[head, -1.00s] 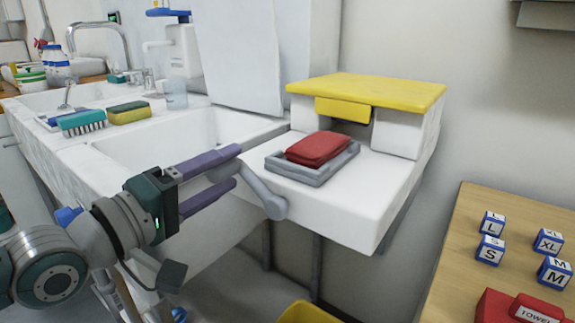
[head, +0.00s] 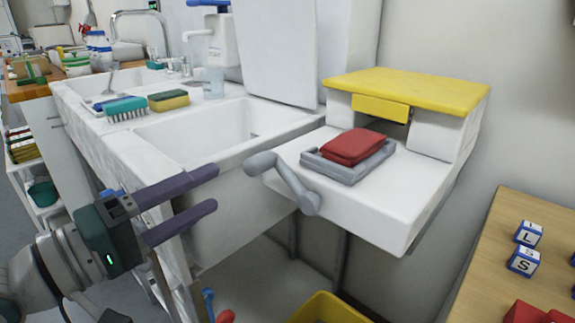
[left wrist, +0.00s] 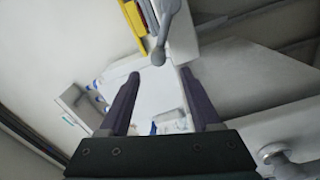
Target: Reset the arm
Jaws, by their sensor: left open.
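My left gripper (head: 212,189) is at the lower left of the head view, in front of the sink. Its two purple fingers are apart with nothing between them. It also shows open and empty in the left wrist view (left wrist: 160,84). A grey crank handle (head: 288,182) on the front of the white unit lies just right of the fingertips, apart from them. The handle also shows in the left wrist view (left wrist: 163,35), beyond the fingers. My right gripper is in neither view.
A folded red cloth (head: 353,146) lies in a grey tray (head: 346,170) on the white unit with a yellow lid (head: 410,88). A brush (head: 125,108) and sponge (head: 168,100) lie by the sink (head: 205,133).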

